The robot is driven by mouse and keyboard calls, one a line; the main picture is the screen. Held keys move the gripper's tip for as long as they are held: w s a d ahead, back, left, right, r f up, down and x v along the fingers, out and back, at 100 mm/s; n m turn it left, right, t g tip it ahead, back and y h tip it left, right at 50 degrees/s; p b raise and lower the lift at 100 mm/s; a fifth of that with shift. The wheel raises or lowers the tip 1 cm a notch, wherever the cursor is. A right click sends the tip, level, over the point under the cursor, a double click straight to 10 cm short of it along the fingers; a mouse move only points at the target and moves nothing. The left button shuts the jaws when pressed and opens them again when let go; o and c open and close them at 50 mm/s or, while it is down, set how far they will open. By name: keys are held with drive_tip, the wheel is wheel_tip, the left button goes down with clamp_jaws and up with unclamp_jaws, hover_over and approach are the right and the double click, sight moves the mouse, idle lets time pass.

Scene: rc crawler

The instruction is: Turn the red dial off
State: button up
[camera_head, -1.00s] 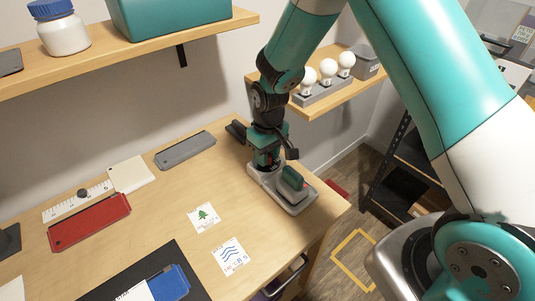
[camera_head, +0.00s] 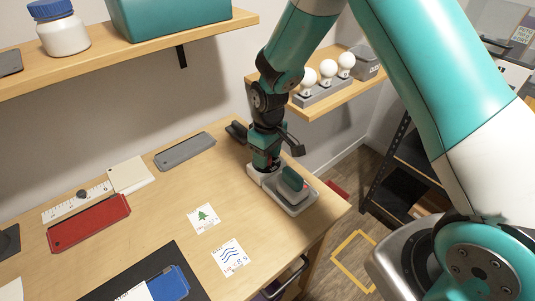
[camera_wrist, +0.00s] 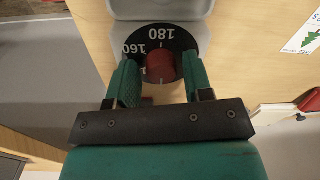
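The red dial (camera_wrist: 160,67) shows in the wrist view, on a black scale (camera_wrist: 178,40) marked 160 and 180, with a pale pointer line on the dial. The dial belongs to a light grey device (camera_head: 297,208) with a dark green handle, at the right end of the desk. My gripper (camera_wrist: 160,72) is over the dial, with one green finger on each side. The fingers are open, and narrow gaps seem to show between them and the dial. In the head view my gripper (camera_head: 264,165) points down at the device's back end and hides the dial.
The wooden desk (camera_head: 160,215) holds a red case (camera_head: 90,222), a grey case (camera_head: 186,151) and two printed cards (camera_head: 203,218) left of the device. A shelf with white bulbs (camera_head: 328,68) is behind my arm. The desk's right edge is close to the device.

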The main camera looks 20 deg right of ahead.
sight(269, 155)
drive_tip(key=shift+o, duration=0.4)
wheel_tip(269, 155, up, 17)
drive_tip(key=b, duration=0.2)
drive_tip(key=shift+w+d+r, duration=0.2)
drive_tip(key=shift+d, duration=0.1)
drive_tip(key=shift+s, duration=0.1)
drive_tip(key=s+a+r+y, duration=0.2)
drive_tip(key=s, duration=1)
drive_tip(key=s+a+r+n+y, duration=0.1)
drive_tip(key=s+a+r, duration=0.2)
drive_tip(key=s, duration=0.9)
drive_tip(key=shift+s+y, duration=0.4)
drive_tip(key=shift+a, duration=0.1)
